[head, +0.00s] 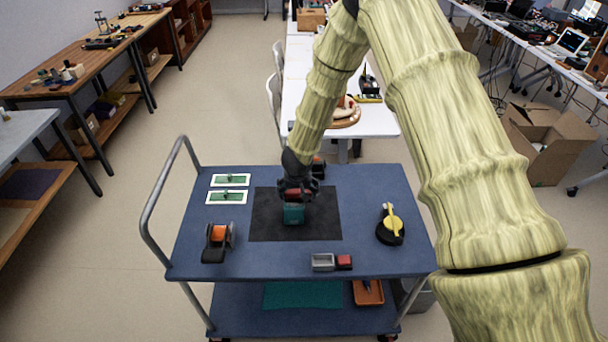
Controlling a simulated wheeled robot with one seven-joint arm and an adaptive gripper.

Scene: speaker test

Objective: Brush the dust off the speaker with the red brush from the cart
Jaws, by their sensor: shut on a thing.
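My gripper (298,184) points down over the dark mat in the middle of the blue cart (190,255). It is shut on a small red thing, which looks like the red brush (299,194); the fingers hide much of it. A teal box, likely the speaker (293,215), stands on the mat directly below and in front of the gripper. The red thing overlaps the top of the box in the picture; I cannot tell whether they touch. No dust can be made out at this size.
The dark mat (265,230) has bare room around the box. Green boards in white frames (230,181) lie left. A black-orange tape dispenser (218,242), a grey container (323,262) with a red block (344,262), and a black-yellow item (391,225) stand near the edges.

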